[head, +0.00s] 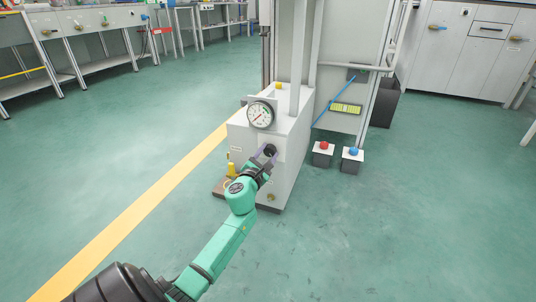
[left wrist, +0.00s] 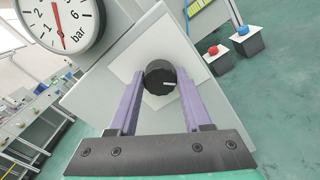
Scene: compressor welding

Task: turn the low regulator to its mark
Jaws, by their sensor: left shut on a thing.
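The low regulator is a black round knob (left wrist: 160,79) with a white pointer line, on a pale plate on the front of a white cabinet (head: 284,188). In the head view the knob (head: 270,150) is partly covered by my gripper. My left gripper (head: 265,153) is at the knob, its purple fingers one on each side of it. In the left wrist view the gripper (left wrist: 162,92) is shut on the knob, and the white line points to the right. I cannot make out a mark on the plate. A round bar gauge (head: 260,114) sits above the knob; it also shows in the left wrist view (left wrist: 62,22).
A red button box (head: 323,155) and a blue button box (head: 352,160) stand right of the cabinet. A yellow piece (head: 231,170) is at its left foot. Benches line the back left. The green floor in front is clear.

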